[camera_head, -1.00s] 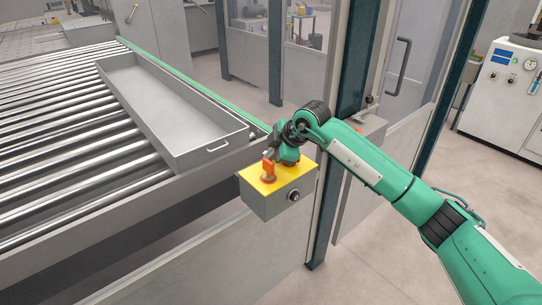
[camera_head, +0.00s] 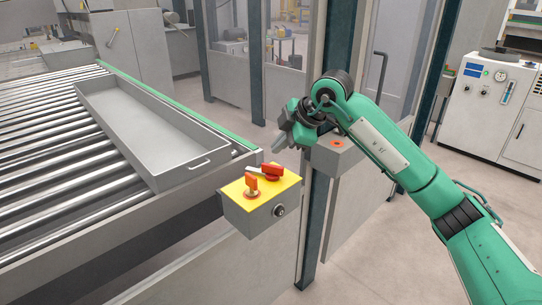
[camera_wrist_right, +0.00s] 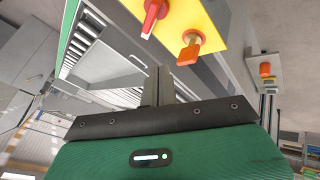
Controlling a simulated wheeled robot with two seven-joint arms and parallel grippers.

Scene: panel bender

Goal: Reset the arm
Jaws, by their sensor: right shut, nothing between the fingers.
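My right arm is green and comes in from the right in the head view. Its gripper (camera_head: 278,147) is shut and empty, held in the air above and behind the yellow-topped control box (camera_head: 262,206). Two red-orange switches, a lying handle (camera_head: 266,171) and an upright knob (camera_head: 252,186), sit on the box's yellow top, apart from the gripper. In the right wrist view, the shut fingers (camera_wrist_right: 158,84) show below the red handle (camera_wrist_right: 153,17) and the orange knob (camera_wrist_right: 189,47). My left gripper is not in view.
A grey tray (camera_head: 152,172) with a handle lies on the roller conveyor (camera_head: 53,172) at left. A second grey box with an orange button (camera_head: 337,143) is mounted by the dark post (camera_head: 318,215). A white cabinet (camera_head: 483,100) stands at far right. Open floor lies right of the post.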

